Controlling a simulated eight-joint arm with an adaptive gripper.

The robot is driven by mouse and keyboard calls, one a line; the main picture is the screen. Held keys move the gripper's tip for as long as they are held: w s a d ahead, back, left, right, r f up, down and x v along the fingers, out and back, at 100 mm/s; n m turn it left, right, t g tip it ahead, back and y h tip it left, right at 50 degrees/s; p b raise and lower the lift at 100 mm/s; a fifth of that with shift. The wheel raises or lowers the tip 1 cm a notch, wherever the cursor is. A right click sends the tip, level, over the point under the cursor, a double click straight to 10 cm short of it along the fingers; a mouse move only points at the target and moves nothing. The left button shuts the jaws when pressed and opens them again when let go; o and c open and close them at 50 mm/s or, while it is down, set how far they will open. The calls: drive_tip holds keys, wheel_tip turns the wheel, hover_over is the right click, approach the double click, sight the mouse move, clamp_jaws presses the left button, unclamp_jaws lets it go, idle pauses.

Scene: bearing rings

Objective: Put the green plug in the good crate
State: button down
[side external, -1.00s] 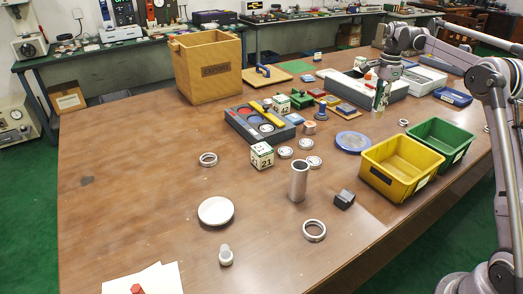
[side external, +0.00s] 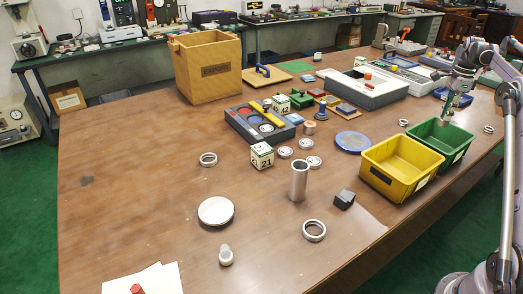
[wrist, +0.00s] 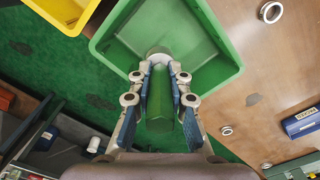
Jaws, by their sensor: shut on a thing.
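My gripper (wrist: 160,95) is shut on the green plug (wrist: 160,112), a green cylinder between the blue finger pads in the wrist view. A pale round end shows at the plug's far side. In the side view my gripper (side external: 447,115) hangs at the green crate (side external: 463,152), over its back part. The green crate (wrist: 215,73) also lies behind the fingers in the wrist view. I cannot tell how far the plug is above the crate floor. A yellow crate (side external: 399,187) stands beside the green one. Both crates look empty where I can see in.
A metal tube (side external: 298,181), a dark block (side external: 344,199) and a metal ring (side external: 314,231) stand left of the yellow crate. A blue disc (side external: 352,142) lies behind it. A grey tray (side external: 365,97) stands farther back.

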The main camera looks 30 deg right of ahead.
wheel_tip(320, 180, down, 13)
idle(0.8)
drive_tip(key=shift+f, duration=0.15)
drive_tip(key=c, duration=1.3)
unclamp_jaws()
